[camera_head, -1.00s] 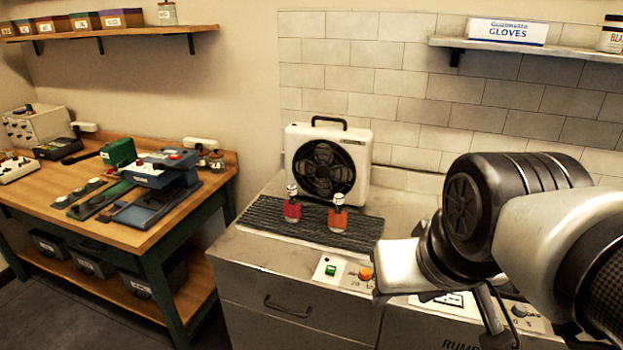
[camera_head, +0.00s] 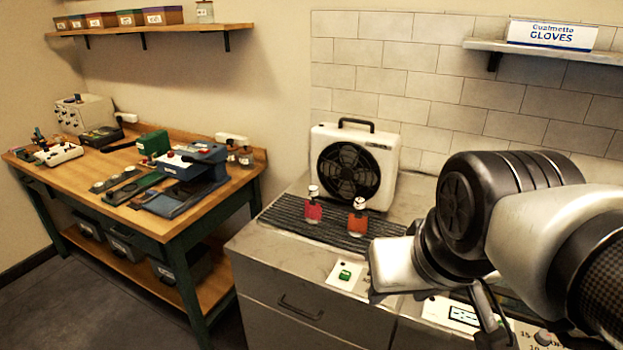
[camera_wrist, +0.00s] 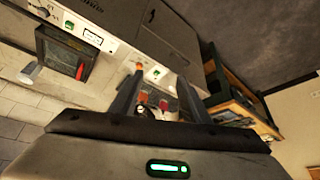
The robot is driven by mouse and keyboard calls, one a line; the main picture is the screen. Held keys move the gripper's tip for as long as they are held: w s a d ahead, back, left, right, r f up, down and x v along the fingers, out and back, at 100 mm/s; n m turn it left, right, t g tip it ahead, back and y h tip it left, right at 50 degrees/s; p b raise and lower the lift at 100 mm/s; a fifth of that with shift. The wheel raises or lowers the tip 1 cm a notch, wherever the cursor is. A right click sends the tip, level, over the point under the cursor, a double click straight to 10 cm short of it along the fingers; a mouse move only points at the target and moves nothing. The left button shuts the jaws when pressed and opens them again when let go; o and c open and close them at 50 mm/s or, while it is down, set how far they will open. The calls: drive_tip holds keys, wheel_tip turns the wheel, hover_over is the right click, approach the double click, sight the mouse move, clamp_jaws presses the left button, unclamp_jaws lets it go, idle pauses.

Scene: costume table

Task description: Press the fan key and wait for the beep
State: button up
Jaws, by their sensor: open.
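The white fan (camera_head: 385,155) with a dark round grille stands at the back of the counter in the head view. A white panel (camera_head: 337,277) with a green key (camera_head: 346,274) sits at the counter's front edge. In the wrist view the green key (camera_wrist: 157,72) shows between my fingers, with an orange key (camera_wrist: 139,65) near the left fingertip. My gripper (camera_wrist: 160,76) is open, with nothing between its fingers. In the head view my arm hides the orange key and the fingertips. I cannot tell whether the fingers touch the panel.
A red bottle (camera_head: 313,212) and an orange bottle (camera_head: 357,224) stand on a dark ribbed mat (camera_head: 287,215) before the fan. A wooden workbench (camera_head: 95,180) with devices stands at left, past a floor gap. A glove box (camera_head: 552,35) sits on the right shelf.

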drive_tip(key=shift+s+a, duration=0.1)
drive_tip(key=shift+a, duration=0.15)
drive_tip(key=shift+c, duration=1.3)
clamp_jaws()
